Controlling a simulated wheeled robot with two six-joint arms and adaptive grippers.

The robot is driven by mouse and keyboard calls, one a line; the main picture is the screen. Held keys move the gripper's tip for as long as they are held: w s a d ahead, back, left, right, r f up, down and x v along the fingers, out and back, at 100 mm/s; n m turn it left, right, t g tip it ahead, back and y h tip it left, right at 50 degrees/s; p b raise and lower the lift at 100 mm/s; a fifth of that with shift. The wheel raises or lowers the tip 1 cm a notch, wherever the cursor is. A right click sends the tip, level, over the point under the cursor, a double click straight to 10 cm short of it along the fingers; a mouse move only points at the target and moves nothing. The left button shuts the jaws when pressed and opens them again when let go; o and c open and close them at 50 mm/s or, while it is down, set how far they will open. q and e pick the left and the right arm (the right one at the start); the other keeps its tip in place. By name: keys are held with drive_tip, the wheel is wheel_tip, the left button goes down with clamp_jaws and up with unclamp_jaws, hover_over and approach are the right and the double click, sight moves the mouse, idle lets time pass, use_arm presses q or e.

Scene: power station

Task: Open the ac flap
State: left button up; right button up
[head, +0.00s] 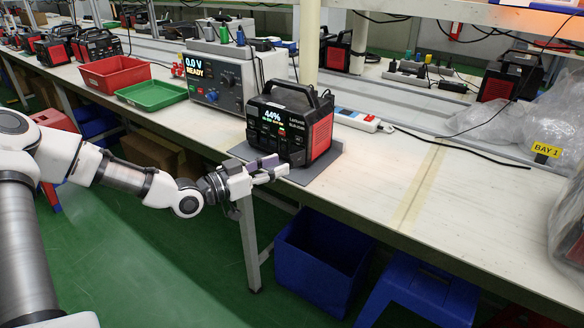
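A black and red power station (291,124) stands on a grey mat (318,172) near the front edge of the bench. Its carry handle is on top and its lit screen reads 44%. My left gripper (276,170) is at the lower part of its front face, reaching in from the left. The fingers are small here, and I cannot tell whether they are apart or closed, or whether they touch the station. The ac flap cannot be made out; the gripper covers part of the lower front. My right gripper is not in view.
A tester box (232,82) with a lit READY display stands left of the station. Beyond it are a green tray (152,95) and a red bin (114,75). A white power strip (360,120) lies behind right.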

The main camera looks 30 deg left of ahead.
sight(291, 161)
use_arm(q)
drive_tip(key=b+x, duration=0.1)
drive_tip(key=x, duration=0.3)
drive_tip(key=shift+f, duration=0.2)
drive_tip(key=shift+w+d+r, duration=0.15)
drive_tip(key=shift+w+d, duration=0.15)
drive_tip(key=shift+w, duration=0.25)
clamp_jaws()
